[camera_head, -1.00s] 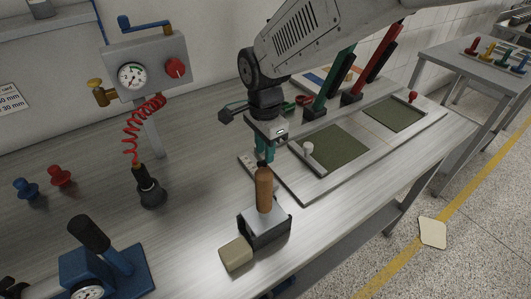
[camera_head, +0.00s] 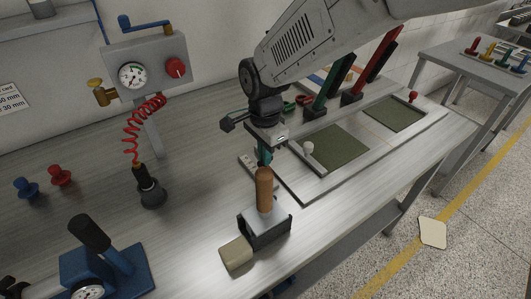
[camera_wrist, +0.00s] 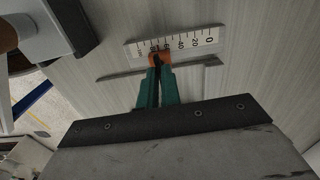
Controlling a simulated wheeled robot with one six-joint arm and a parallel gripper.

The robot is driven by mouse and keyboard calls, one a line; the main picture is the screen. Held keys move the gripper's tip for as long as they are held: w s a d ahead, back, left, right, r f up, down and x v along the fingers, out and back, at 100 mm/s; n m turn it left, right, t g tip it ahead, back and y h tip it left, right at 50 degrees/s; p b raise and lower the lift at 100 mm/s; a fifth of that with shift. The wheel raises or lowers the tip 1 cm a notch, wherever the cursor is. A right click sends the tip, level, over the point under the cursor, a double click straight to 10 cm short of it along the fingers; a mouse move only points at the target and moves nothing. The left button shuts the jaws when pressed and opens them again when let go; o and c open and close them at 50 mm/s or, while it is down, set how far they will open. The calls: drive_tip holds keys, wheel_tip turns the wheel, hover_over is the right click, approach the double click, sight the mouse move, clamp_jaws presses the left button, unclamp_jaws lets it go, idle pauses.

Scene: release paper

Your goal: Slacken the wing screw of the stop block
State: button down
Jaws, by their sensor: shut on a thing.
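My gripper (camera_head: 265,160) points down at the bench, behind the brown wooden handle in the head view. In the wrist view its green fingers (camera_wrist: 157,80) are shut on a small orange part, which looks like the wing screw (camera_wrist: 160,58) of the stop block. The screw sits at the edge of a white scale (camera_wrist: 190,42) marked in numbers up from 0. A thin grey bar (camera_wrist: 195,73) runs alongside the scale, beneath the fingers. The fingers hide most of the screw and block. In the head view the handle and gripper hide the screw.
The brown-handled tool on a grey block (camera_head: 264,228) stands close in front of my gripper. A framed plate with green pads (camera_head: 335,148) lies to the right. A gauge box (camera_head: 146,66) and a dark nozzle tool (camera_head: 150,188) stand left. Bench space between is clear.

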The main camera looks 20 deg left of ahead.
drive_tip(key=shift+n, duration=0.3)
drive_tip(key=n, duration=0.3)
drive_tip(key=shift+n, duration=0.4)
drive_tip(key=n, duration=0.3)
drive_tip(key=shift+n, duration=0.3)
drive_tip(key=n, duration=0.3)
drive_tip(key=shift+n, duration=0.3)
drive_tip(key=n, duration=0.3)
drive_tip(key=shift+n, duration=0.4)
drive_tip(key=n, duration=1)
drive_tip(key=shift+n, duration=2.2)
